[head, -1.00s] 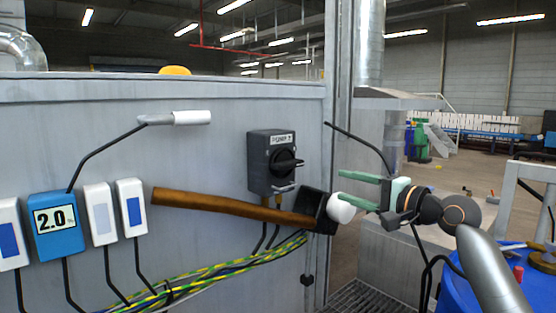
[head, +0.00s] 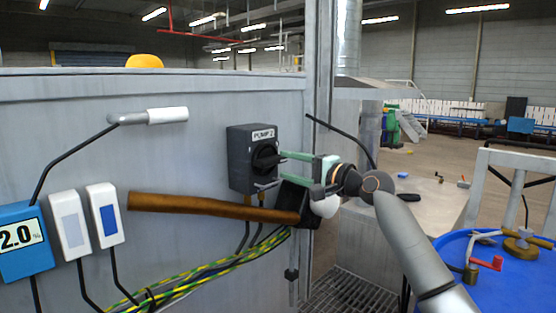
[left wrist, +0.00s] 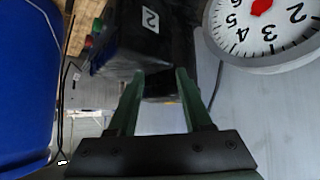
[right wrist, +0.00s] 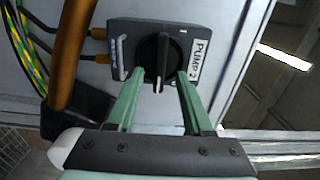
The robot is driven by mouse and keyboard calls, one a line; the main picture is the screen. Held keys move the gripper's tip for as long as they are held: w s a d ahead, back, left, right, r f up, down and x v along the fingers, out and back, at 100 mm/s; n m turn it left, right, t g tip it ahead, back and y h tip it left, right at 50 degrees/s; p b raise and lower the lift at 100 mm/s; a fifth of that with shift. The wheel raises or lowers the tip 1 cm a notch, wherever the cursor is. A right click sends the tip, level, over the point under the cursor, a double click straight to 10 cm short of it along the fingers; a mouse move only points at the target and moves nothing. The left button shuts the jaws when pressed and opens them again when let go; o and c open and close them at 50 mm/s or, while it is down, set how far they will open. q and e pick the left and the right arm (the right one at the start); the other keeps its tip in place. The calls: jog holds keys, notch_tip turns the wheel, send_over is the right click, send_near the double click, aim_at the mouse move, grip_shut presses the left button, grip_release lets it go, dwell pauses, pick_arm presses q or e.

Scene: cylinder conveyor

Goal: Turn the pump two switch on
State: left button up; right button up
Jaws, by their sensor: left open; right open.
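The pump two switch is a dark grey box (head: 252,160) with a black rotary knob and a "PUMP 2" label, mounted on the grey wall panel. In the right wrist view the knob (right wrist: 160,60) lies ahead between the fingers, its handle pointing toward the gripper. My right gripper (head: 283,168) is open with green fingers, its tips at or close to the knob's sides; contact cannot be told. My left gripper (left wrist: 158,75) is open and empty, facing a dark box marked 2 (left wrist: 150,20); it does not show in the head view.
A brown pipe (head: 210,206) runs below the switch into a black block beside my right wrist. Yellow-green cables hang lower. White and blue boxes (head: 25,240) are at left. A blue drum (head: 480,255) with fittings stands at lower right. A round dial (left wrist: 265,30) is near my left gripper.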

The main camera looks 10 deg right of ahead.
aim_at(276, 162)
jog(key=shift+p+x, duration=0.35)
jog(key=shift+x, duration=1.7)
grip_shut()
